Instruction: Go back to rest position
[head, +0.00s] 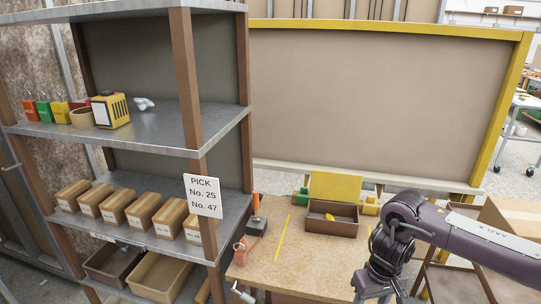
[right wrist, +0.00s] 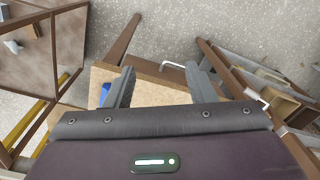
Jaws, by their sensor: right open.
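My right arm comes in from the right in the head view, bent downward. Its gripper (head: 376,291) is low in the picture, in front of the wooden workbench (head: 283,262), and partly cut off by the bottom edge. In the right wrist view the two fingers of my right gripper (right wrist: 163,86) stand wide apart with nothing between them but bench top and floor behind. My left gripper is in neither view.
A metal shelf (head: 160,120) with several cardboard boxes (head: 143,211) stands left. A brown tray (head: 331,222) and a yellow panel (head: 336,187) are at the bench's back. A cardboard box (head: 512,214) is right, near my arm. A yellow-framed board (head: 380,105) stands behind.

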